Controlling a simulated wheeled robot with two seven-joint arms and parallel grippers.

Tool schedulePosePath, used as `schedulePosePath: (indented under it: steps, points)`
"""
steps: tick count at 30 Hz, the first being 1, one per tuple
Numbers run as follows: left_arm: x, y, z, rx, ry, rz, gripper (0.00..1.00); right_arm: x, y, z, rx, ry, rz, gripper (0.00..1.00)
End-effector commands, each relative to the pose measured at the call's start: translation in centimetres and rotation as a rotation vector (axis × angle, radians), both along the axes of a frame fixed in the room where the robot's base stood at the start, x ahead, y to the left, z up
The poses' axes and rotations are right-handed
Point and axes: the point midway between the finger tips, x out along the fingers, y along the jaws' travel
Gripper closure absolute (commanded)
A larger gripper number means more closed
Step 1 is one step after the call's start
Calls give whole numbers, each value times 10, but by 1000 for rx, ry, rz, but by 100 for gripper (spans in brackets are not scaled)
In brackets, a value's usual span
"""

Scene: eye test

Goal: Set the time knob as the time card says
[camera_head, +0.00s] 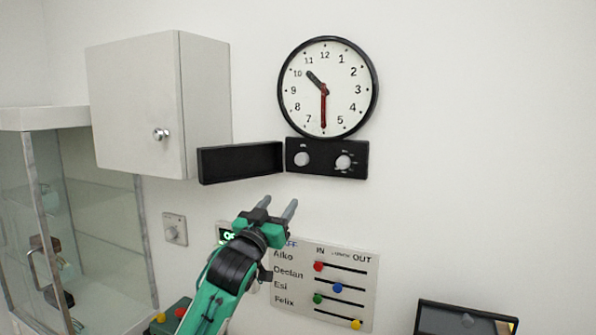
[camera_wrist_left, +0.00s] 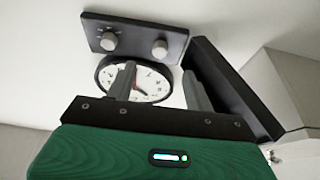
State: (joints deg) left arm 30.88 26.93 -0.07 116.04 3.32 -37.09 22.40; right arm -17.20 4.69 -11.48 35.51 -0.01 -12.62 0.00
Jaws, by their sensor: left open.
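A black knob panel (camera_head: 322,171) hangs on the wall under the round clock (camera_head: 340,100). It has a pale left knob (camera_head: 301,158) and a pale right knob (camera_head: 343,162) with small marks around it. The labels are too small to read, so I cannot tell which is the time knob. The panel also shows in the left wrist view (camera_wrist_left: 135,47). The clock's black hand points between 10 and 11, its red hand at 6. My left gripper (camera_head: 278,207) is open and empty, below the panel, apart from it. I cannot make out a time card. My right gripper is not in view.
A black flap (camera_head: 240,162) sticks out left of the panel. A white cabinet (camera_head: 135,105) hangs at left, above a glass case (camera_head: 100,210). Wall at right is clear.

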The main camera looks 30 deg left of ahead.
Motion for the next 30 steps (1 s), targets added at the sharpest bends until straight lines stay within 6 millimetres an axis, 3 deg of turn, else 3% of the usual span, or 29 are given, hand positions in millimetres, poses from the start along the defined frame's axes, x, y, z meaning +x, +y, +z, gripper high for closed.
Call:
schedulePosePath:
  steps: [3,8,21,30]
  points:
    - [1,5,17,-1,-37,-1,47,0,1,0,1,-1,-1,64]
    - [10,6,27,-3,-44,-2,47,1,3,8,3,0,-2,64]
    - [85,10,60,-3,-41,-2,47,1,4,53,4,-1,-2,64]
    - [121,12,71,-3,-41,-2,47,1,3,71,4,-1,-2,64]
